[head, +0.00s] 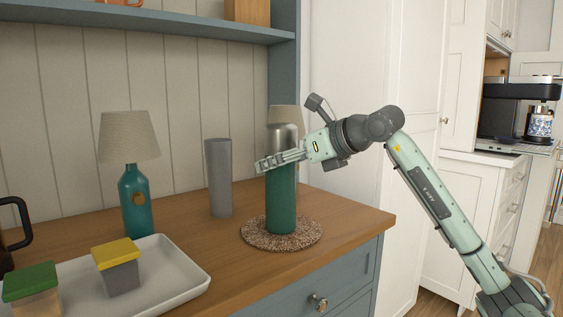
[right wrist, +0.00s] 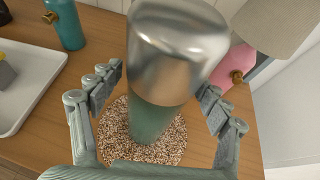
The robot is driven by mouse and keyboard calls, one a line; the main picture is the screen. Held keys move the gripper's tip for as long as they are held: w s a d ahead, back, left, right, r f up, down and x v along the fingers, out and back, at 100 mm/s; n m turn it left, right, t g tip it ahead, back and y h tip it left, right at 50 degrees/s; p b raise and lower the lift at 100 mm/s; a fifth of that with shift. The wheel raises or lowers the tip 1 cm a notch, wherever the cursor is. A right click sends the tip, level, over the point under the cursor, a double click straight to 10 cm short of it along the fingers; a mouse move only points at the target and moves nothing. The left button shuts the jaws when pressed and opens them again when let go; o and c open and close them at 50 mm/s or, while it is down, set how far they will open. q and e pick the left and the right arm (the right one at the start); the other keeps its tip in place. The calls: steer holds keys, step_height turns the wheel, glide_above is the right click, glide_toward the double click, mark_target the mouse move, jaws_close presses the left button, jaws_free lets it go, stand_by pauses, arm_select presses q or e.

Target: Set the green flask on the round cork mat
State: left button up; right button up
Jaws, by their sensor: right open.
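The green flask (head: 281,196) has a silver upper part and stands upright on the round cork mat (head: 257,240), which is speckled brown. In the right wrist view the flask (right wrist: 152,122) rises between the fingers, with the mat (right wrist: 116,131) around its foot. My right gripper (head: 268,163) is at the upper part of the flask. In the right wrist view its fingers (right wrist: 162,84) are spread on either side of the flask, with gaps showing, and hold nothing. My left gripper is not in view.
Left of the flask are a grey cylinder (head: 219,178) and a teal lamp (head: 135,200). A white tray (head: 182,287) holds a yellow-lidded box (head: 118,268) and a green-lidded box (head: 32,291). A pink-based lamp (right wrist: 236,64) stands close behind the flask. A shelf (head: 150,22) runs above.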

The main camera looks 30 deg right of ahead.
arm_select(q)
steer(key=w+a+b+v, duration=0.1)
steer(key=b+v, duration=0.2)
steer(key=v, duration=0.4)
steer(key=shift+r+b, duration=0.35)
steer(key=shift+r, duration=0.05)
arm_select(e)
steer(key=v, duration=1.2)
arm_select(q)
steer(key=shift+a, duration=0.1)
